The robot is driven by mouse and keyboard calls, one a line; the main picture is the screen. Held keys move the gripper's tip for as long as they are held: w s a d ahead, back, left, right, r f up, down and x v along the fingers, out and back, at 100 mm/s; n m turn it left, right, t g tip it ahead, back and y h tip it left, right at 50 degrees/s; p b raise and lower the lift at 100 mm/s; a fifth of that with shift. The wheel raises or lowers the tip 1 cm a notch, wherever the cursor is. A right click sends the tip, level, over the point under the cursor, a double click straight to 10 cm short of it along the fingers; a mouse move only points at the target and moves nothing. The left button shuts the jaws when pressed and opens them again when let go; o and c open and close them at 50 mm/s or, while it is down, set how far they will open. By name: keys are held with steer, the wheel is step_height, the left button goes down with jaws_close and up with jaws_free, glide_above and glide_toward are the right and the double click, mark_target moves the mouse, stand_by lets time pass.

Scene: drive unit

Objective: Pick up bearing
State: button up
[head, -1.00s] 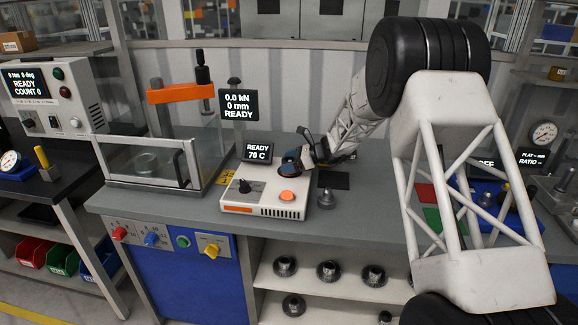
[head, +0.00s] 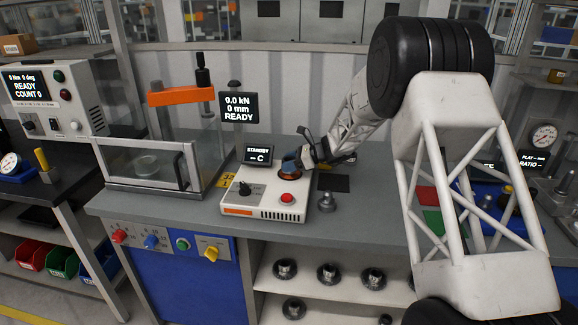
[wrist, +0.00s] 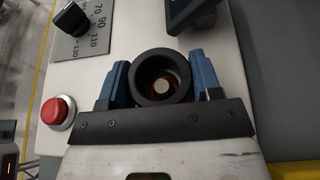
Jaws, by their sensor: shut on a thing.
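The bearing (wrist: 163,68) is a dark ring between the blue fingers of my gripper (wrist: 162,82) in the wrist view. The gripper is shut on it, one finger on each side. Through its bore I see a reddish-brown surface with a pale round spot. In the head view my gripper (head: 293,163) is over the white bearing heater (head: 262,201), just above its dark round plate with an orange-red rim (head: 290,176). The bearing itself is largely hidden by the fingers there.
The heater display (head: 258,155) reads STANDBY, and its button (head: 288,198) is red. A press with a clear guard (head: 150,165) stands to the left. A metal part (head: 327,202) stands right of the heater. Flanged parts (head: 327,273) sit on the shelf below.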

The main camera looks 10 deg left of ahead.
step_height(320, 180, up, 9)
stand_by(0.5)
stand_by(0.5)
